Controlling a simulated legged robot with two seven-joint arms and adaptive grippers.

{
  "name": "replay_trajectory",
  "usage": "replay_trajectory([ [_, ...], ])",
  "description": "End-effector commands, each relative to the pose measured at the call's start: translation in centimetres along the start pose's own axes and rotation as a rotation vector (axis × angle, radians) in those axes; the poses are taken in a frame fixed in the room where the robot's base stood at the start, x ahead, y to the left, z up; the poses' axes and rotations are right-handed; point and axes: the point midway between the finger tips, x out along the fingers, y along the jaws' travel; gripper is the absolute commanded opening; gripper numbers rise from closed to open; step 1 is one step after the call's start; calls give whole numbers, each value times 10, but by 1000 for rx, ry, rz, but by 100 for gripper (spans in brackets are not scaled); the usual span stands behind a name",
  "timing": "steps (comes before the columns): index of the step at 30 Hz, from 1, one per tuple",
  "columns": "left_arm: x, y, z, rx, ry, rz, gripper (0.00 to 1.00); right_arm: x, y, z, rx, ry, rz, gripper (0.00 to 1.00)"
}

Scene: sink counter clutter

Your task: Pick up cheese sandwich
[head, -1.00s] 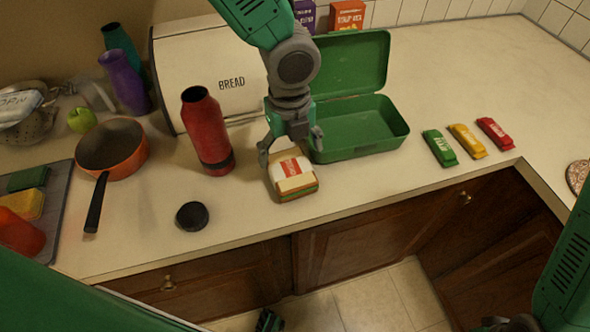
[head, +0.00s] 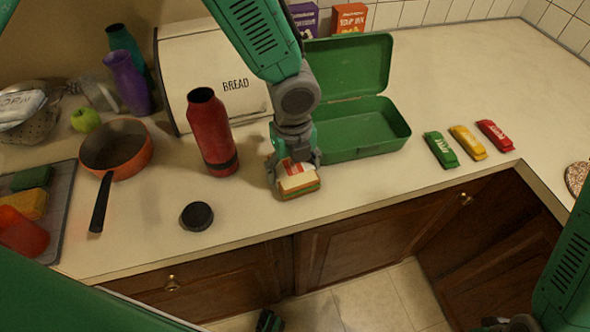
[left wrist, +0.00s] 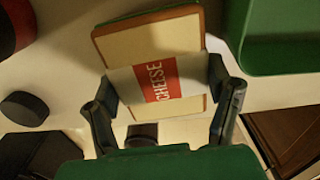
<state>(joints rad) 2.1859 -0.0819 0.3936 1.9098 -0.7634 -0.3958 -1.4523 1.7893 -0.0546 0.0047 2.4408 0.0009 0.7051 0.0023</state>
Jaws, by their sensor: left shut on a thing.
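The cheese sandwich (head: 299,182) is a wrapped sandwich with a red and white label, in front of the open green lunchbox. In the left wrist view the sandwich (left wrist: 150,50) shows its "CHEESE" label, with a finger on each side of the white wrapper. My left gripper (head: 293,184) is shut on the sandwich from above. I cannot tell whether the sandwich is clear of the counter. My right gripper (head: 508,324) shows only in part at the bottom right edge, and its jaws cannot be made out.
The green lunchbox (head: 362,150) stands open and empty just behind the sandwich. A red bottle (head: 211,135) stands close on the left, with a black lid (head: 196,216) in front. Three wrapped bars (head: 468,143) lie to the right. The counter's front edge is near.

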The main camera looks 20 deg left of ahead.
Motion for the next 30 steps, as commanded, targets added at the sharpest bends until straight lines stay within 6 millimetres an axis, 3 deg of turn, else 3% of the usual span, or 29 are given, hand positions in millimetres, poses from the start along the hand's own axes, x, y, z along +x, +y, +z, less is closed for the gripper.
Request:
replay_trajectory([
  [5,-8,-1,-2,-1,0,6,40,0,0,0,0,0,0,40],
  [18,-88,-2,-2,-2,-1,3,40,0,0,0,0,0,0,40],
  [30,-99,-2,-3,0,-1,6,40,0,0,0,0,0,0,40],
])
